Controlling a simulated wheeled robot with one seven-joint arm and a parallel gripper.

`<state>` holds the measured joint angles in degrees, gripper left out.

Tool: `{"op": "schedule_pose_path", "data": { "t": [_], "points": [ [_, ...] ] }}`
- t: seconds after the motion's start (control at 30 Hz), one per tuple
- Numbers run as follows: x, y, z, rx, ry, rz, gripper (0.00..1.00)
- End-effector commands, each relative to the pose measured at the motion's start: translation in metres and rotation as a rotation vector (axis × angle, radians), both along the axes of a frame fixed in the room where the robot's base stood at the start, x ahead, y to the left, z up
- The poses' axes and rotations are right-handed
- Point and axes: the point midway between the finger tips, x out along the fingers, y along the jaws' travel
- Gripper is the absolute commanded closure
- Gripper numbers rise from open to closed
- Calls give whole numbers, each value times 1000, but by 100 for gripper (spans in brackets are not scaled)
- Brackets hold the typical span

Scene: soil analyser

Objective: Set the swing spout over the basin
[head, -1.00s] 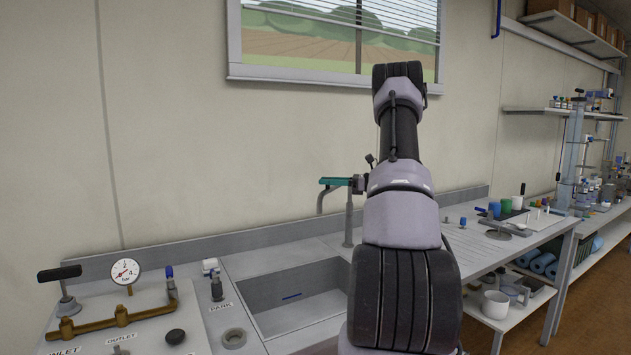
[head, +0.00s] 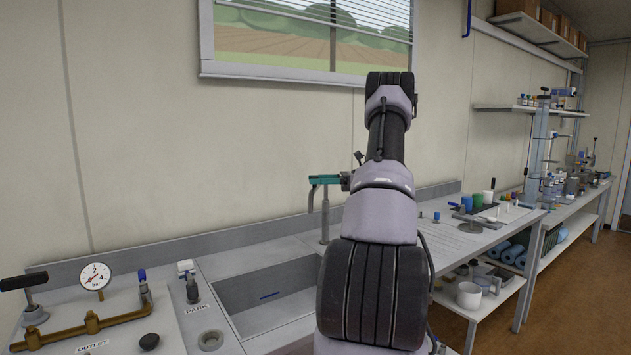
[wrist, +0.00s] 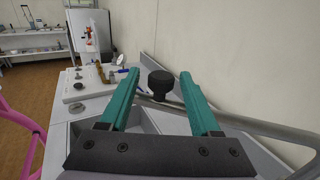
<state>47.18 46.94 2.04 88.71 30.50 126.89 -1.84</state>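The swing spout is a grey tube on an upright post (head: 325,222) at the back of the sink, and its downturned end (head: 311,198) shows left of the post. In the wrist view, the grey tube (wrist: 250,122) runs right from below a black knob (wrist: 160,84) and passes under the right finger. My gripper (wrist: 160,76) has teal fingers and is open, with the knob between them and gaps on both sides. In the head view, my gripper (head: 323,180) is at the top of the post. The basin (head: 265,293) is a grey recess below; my arm hides its right part.
Left of the basin is a panel with a gauge (head: 95,276), brass piping (head: 85,328) and valves. A wall (head: 270,150) stands close behind the spout.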

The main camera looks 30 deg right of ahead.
Motion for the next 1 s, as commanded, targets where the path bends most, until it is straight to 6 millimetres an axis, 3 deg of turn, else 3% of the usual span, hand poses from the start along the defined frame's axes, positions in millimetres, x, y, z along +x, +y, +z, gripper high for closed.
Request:
{"op": "schedule_pose_path", "data": {
  "t": [0.37, 0.8, 1.0],
  "points": [
    [0, -1, 1, 2, -2, 2, 31],
    [-36, -71, 0, 2, -2, -1, 31],
    [-47, -91, 0, 1, -3, 1, 31]
  ]
}}
